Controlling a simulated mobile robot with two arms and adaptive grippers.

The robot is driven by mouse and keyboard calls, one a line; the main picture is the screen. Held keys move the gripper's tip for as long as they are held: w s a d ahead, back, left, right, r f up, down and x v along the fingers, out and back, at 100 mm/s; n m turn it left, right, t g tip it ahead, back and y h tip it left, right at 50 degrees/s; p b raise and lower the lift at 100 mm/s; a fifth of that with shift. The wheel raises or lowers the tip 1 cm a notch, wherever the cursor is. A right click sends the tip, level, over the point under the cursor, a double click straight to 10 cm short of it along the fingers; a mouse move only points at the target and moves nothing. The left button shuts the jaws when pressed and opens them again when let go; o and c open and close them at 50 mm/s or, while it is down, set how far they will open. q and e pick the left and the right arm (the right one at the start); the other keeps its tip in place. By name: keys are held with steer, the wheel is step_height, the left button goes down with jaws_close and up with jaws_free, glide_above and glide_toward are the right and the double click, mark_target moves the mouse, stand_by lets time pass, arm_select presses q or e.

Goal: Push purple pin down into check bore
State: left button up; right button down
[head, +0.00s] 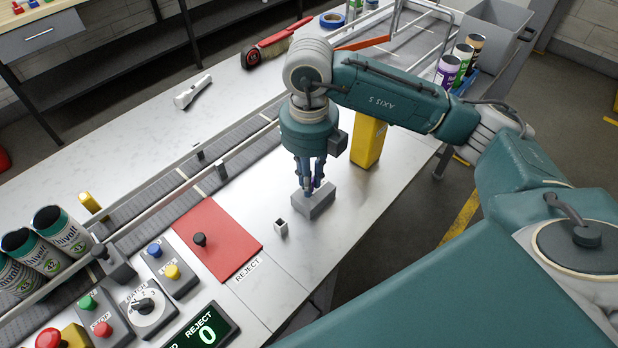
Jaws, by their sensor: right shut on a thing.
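My right gripper (311,186) points straight down at the top of a grey block (318,206) on the white worktop. Its fingers are close together, shut on the purple pin (317,183), of which only a small purple bit shows between the fingertips. The fingertips are right at the block's top face. They hide the check bore, so I cannot tell how deep the pin sits. My left gripper is out of view.
A yellow container (368,142) stands behind right. The conveyor (158,191), cans (62,228) and control boxes are at left.

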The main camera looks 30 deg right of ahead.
steer(key=shift+f+b, duration=0.95)
steer(key=shift+f, duration=0.15)
steer(key=c, duration=1.6)
jaws_free()
steer(key=shift+r, duration=0.1)
step_height(320, 180, up, 12)
steer(key=shift+f, duration=0.1)
